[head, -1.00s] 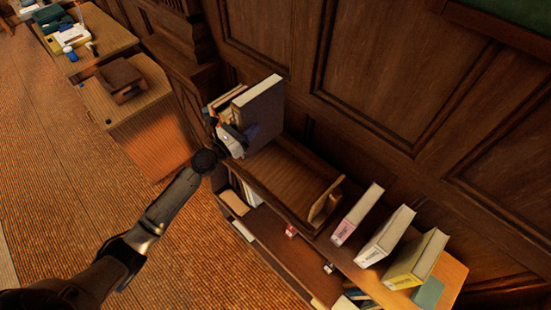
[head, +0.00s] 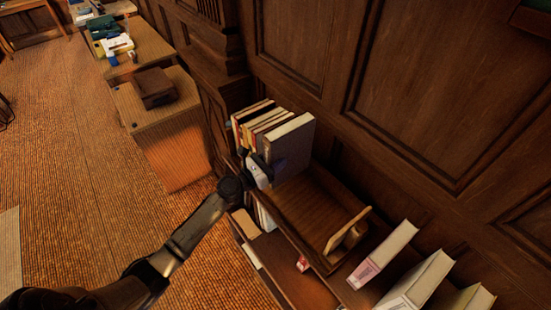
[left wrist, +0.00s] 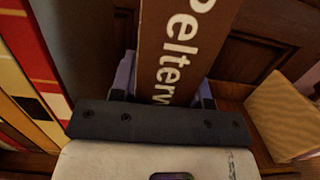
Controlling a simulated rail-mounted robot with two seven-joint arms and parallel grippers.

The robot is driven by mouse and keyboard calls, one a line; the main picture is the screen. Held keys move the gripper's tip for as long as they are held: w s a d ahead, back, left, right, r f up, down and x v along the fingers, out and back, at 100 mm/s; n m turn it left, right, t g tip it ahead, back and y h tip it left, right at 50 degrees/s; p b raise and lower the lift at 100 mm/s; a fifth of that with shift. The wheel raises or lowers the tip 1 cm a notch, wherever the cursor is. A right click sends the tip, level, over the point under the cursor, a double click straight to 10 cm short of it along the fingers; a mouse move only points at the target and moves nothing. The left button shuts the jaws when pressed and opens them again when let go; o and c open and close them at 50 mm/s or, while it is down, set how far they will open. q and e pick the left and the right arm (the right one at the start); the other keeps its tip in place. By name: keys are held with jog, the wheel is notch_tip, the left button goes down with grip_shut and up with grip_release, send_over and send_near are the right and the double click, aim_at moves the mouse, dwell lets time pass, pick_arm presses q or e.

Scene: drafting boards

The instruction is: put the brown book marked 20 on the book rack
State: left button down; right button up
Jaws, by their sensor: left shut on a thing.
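My left gripper (head: 262,168) is shut on a book (head: 296,146) by its spine. In the left wrist view the spine of this book (left wrist: 182,45) is brown with white letters reading "Pelterw", the rest cut off; no 20 shows. My right gripper is not in view.
The near part of the rack is empty up to its wooden end piece (head: 347,230). Several pale books (head: 384,252) stand on the surface at the lower right. A panelled wall (head: 400,90) rises close behind. A desk with a brown book (head: 154,88) is at the left.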

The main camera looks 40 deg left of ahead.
pick_arm(q)
jog(key=shift+f+b, duration=0.95)
jog(key=shift+f, duration=0.95)
